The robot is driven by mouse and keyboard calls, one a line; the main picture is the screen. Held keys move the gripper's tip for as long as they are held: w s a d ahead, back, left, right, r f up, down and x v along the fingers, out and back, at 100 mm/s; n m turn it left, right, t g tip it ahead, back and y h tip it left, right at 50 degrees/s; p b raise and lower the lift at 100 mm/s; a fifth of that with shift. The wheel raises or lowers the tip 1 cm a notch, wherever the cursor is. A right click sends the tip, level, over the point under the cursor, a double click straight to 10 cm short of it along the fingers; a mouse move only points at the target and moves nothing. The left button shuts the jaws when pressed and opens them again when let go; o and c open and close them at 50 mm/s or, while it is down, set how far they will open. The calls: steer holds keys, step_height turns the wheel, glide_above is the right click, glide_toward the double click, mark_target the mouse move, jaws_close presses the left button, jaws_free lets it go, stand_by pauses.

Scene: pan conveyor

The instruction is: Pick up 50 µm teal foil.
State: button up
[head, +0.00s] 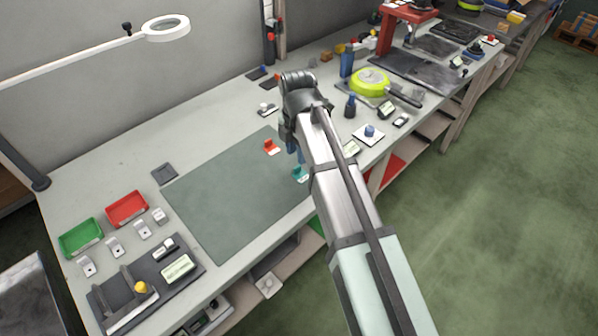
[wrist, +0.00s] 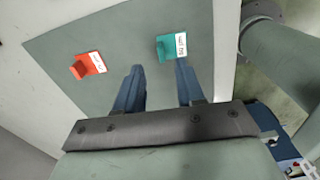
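The teal foil (wrist: 170,46) is a small teal piece with a raised tab and a white label on its right side. It lies on the dark green mat (head: 225,205), near the mat's right edge; in the head view the foil (head: 298,175) shows beside my arm, partly hidden. My gripper (wrist: 158,72) has two blue fingers spread apart with nothing between them. In the wrist view the foil lies just past the tip of the right finger. In the head view the fingers are mostly hidden behind my arm.
An orange foil (wrist: 88,66) with a white label lies on the mat to the left of the teal one. Green (head: 80,238) and red (head: 127,208) trays stand at the left. A yellow-green pan (head: 370,82) and small bottles stand right of my arm. The mat's middle is clear.

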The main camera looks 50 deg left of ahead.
mark_target(297, 167)
steer(key=shift+s+d+f, duration=0.1)
steer(key=shift+f, duration=2.55)
jaws_close()
